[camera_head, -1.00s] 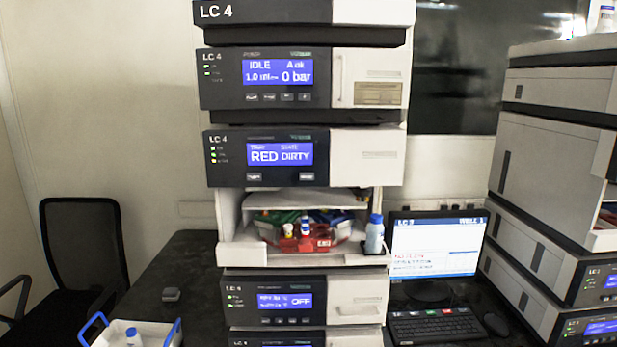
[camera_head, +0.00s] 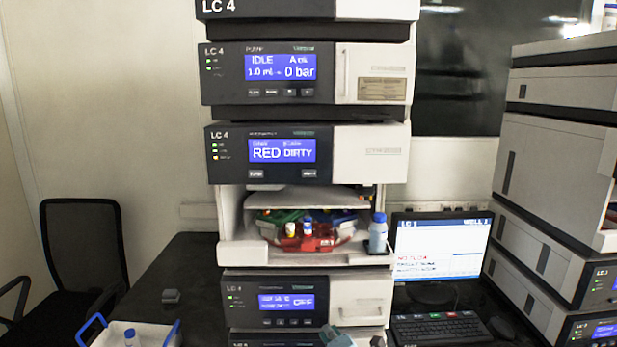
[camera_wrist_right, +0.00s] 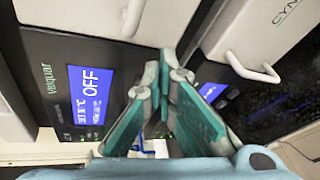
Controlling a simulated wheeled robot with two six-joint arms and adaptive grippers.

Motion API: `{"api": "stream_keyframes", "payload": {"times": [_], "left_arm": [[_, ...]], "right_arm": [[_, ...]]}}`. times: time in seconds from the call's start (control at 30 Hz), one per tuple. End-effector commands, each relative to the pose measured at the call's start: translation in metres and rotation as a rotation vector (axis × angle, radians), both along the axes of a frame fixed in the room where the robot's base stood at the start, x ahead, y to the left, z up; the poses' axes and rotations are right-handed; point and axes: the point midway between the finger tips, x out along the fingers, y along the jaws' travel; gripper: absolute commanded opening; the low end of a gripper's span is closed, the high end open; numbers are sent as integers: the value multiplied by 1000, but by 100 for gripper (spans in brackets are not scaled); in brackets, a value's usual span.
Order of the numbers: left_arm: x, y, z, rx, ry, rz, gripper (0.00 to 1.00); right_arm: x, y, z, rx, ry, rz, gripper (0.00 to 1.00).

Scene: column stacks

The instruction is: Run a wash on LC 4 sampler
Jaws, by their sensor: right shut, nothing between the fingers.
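The LC 4 sampler (camera_head: 268,153) is the module with a blue screen reading "RED DIRTY". Two small buttons, the left one (camera_head: 256,174) and the right one (camera_head: 309,173), sit under its screen; their labels are too small to read surely. Below it an open bay holds a red rack (camera_head: 310,243) with several vials. My right gripper (camera_head: 352,341) shows at the bottom edge of the head view, below the sampler and in front of the lower modules. In the right wrist view its teal fingers (camera_wrist_right: 172,75) are shut and empty, near a module screen reading "OFF" (camera_wrist_right: 92,92). My left gripper is out of view.
A pump module (camera_head: 280,68) reading "IDLE" and "0 bar" stands above the sampler. A capped bottle (camera_head: 378,235) stands at the bay's right edge. A monitor (camera_head: 437,245) and keyboard (camera_head: 440,328) are right. A blue-handled tray (camera_head: 92,331) is bottom left.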

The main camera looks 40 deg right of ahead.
Motion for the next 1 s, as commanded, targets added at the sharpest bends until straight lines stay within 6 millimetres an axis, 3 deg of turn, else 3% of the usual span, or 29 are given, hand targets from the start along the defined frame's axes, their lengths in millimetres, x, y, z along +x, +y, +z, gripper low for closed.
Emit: {"api": "stream_keyframes", "payload": {"times": [0.13,0.33,0.5,0.6,0.77,1.0], "left_arm": [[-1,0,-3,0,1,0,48],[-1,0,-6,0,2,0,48],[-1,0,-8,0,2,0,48],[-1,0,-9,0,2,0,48],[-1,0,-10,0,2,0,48],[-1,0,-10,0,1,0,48]], "right_arm": [[13,6,81,-239,-89,70,0],[15,22,197,-639,-213,125,0],[-8,50,301,-1051,-328,110,0],[-27,68,346,-1253,-381,75,0],[-47,86,382,-1431,-423,26,0],[-51,89,387,-1461,-428,16,0]]}}
